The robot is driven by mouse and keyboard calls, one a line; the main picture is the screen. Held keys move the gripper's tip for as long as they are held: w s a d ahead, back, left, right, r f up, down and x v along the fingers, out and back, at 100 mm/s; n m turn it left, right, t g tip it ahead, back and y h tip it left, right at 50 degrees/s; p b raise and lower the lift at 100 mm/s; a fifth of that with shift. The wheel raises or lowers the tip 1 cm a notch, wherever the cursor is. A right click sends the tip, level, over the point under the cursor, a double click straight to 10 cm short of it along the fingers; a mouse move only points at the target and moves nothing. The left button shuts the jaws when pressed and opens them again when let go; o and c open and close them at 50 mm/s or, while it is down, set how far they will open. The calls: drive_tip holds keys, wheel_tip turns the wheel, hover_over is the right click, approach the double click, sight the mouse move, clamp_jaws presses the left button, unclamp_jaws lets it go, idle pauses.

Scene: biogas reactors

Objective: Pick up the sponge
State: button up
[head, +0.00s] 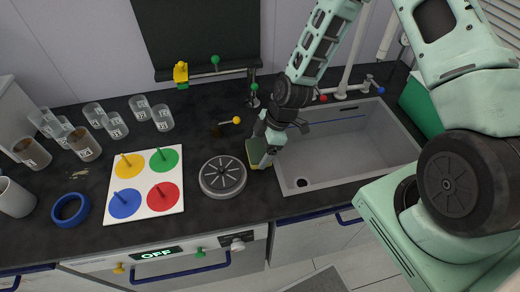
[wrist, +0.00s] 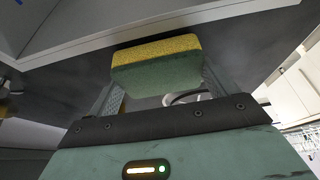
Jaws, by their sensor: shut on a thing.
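The sponge is yellow on one side and green on the other. In the wrist view the sponge (wrist: 157,68) sits between the fingers of my gripper (wrist: 155,85), which is shut on it. In the head view the sponge (head: 253,153) shows partly behind my gripper (head: 262,151), beside the left edge of the sink. My fingers partly hide it there. I cannot tell whether the sponge touches the counter.
A grey sink (head: 345,150) lies to the right. A round grey disc (head: 222,177) is close on the left. Further left are a white board (head: 145,182) with coloured circles, a blue ring (head: 70,209) and several clear beakers (head: 115,126). A green box (head: 420,105) stands behind the sink's right side.

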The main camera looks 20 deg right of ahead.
sight(261, 149)
wheel_tip(261, 149, up, 10)
drive_tip(key=b, duration=0.1)
drive_tip(key=shift+f+b, duration=0.2)
drive_tip(key=shift+b, duration=0.2)
